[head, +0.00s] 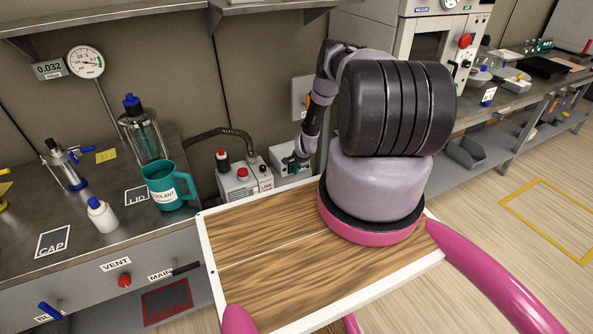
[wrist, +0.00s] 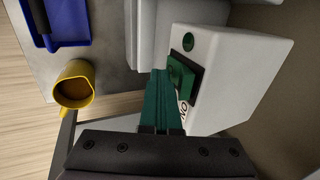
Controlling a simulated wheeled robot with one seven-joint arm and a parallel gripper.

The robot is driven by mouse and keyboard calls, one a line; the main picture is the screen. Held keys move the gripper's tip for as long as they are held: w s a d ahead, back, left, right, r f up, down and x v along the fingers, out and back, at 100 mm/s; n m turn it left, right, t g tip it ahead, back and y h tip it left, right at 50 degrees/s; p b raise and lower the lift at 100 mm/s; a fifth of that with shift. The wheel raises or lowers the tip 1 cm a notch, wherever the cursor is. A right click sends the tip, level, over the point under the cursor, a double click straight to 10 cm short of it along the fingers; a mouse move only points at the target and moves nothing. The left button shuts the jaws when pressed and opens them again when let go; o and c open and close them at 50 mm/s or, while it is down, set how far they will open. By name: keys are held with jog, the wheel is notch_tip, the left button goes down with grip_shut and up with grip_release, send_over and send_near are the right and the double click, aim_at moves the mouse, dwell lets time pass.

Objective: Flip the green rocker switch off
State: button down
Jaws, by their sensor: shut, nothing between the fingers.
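The green rocker switch (wrist: 182,76) sits in a dark frame on the face of a white box (wrist: 236,75) in the wrist view. A round green part (wrist: 188,41) is beside it on the same face. My gripper (wrist: 160,75) is shut and empty, its teal fingers just left of the switch in that view. I cannot tell whether they touch it. The fingers hide part of the face and some dark lettering. In the head view my gripper (head: 293,161) is at the small white box (head: 291,174), and the switch cannot be made out there.
A grey box with a red button (head: 242,174) and a dark hose (head: 222,133) stand left of the white box in the head view. A teal jug (head: 168,188) is on the left bench. The wrist view shows a yellow mug (wrist: 74,85) and blue tray (wrist: 57,22).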

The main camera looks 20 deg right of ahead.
jog(key=shift+w+r, duration=0.1)
jog(key=shift+r, duration=0.1)
jog(key=shift+r, duration=0.75)
jog(key=shift+w, duration=0.15)
